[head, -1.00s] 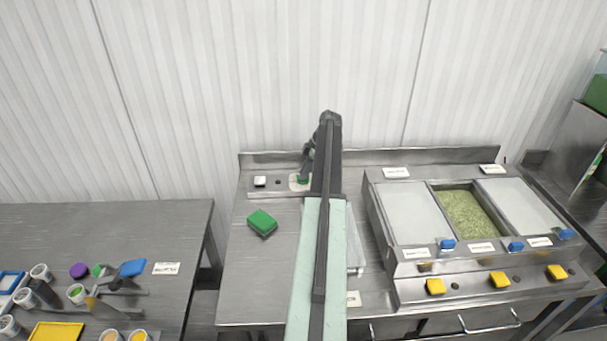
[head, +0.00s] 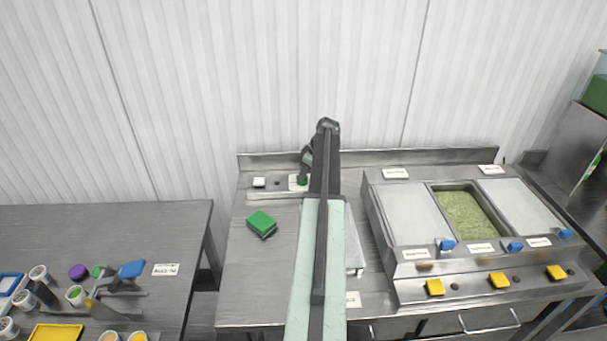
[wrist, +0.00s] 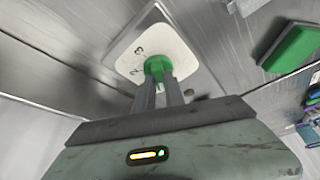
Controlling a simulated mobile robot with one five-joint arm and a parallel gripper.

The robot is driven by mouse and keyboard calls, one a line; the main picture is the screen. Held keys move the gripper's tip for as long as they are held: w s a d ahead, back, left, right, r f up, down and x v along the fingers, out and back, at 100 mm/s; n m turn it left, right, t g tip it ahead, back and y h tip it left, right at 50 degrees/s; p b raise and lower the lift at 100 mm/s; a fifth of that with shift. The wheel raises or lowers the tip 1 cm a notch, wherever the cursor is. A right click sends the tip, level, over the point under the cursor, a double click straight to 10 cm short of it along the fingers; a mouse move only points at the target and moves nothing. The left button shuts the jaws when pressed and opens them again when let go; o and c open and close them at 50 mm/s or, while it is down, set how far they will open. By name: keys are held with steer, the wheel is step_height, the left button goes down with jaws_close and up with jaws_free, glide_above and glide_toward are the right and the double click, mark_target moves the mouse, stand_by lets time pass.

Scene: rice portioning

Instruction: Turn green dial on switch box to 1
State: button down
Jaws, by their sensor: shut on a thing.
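The switch box (head: 279,187) is a low metal strip at the back left of the middle table. Its green dial (head: 302,181) sits on a white plate at the strip's right part. In the wrist view the green dial (wrist: 158,68) is on the white plate (wrist: 133,55), where the printed numbers 2 and 3 show. My gripper (wrist: 160,78) is shut on the green dial, a finger at each side. The dial's pointer and the number 1 cannot be made out. In the head view my arm covers the area right of the dial.
A green sponge (head: 262,223) lies on the table in front of the switch box. A white button (head: 259,182) is on the strip's left. A counter with several bins (head: 400,212) stands to the right. A left table (head: 110,225) holds cups and tools.

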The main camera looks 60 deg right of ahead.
steer(key=m+h, duration=0.2)
steer(key=m, duration=0.3)
steer(key=shift+a+m, duration=0.15)
steer(key=shift+m, duration=0.25)
steer(key=shift+m+h, duration=0.3)
steer(key=c, duration=1.4)
jaws_free()
steer(key=shift+g, duration=0.3)
steer(key=p+v, duration=0.7)
steer(key=v, duration=0.1)
steer(key=shift+f, duration=0.1)
